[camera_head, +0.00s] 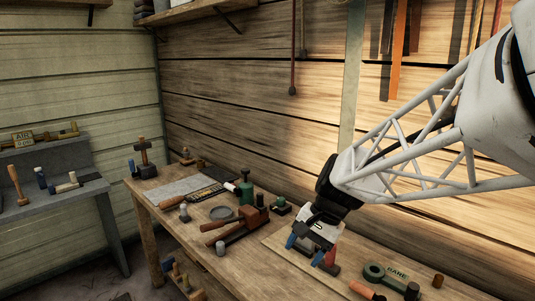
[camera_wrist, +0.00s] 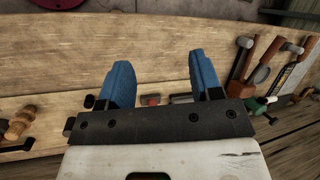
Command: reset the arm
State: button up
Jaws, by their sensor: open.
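My gripper (camera_head: 304,252) hangs from the white lattice arm above the wooden workbench (camera_head: 205,260) in the head view. Its two blue fingers point down and stand apart. In the wrist view, the blue fingers (camera_wrist: 160,62) are spread with only bare wood between their tips, so the gripper is empty. A small red-and-grey item (camera_wrist: 152,100) shows farther down between the fingers, near the gripper's dark base plate. A reddish cone-like thing (camera_head: 330,256) is right beside the gripper in the head view. Whether they touch is not clear.
Left of my gripper stand a reddish-brown block tool (camera_head: 255,215), a green object (camera_head: 280,206) and several handled tools. The plank wall (camera_head: 250,100) rises behind the bench.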

jog(key=s+d+n+t+h, duration=0.1)
jog(key=s+d+n+h, duration=0.1)
jog(key=s+d, duration=0.3)
jog(key=s+d+r+n+t+h, duration=0.1)
jog(key=s+d, duration=0.4)
jog(key=s, duration=0.8)
jog(key=shift+s+r+n+t+h, duration=0.15)
jog(key=shift+s+n+t+h, duration=0.1)
jog(key=shift+n+t+h, duration=0.65)
jog(key=shift+d+n, duration=0.1)
jog(key=shift+n, duration=0.2)
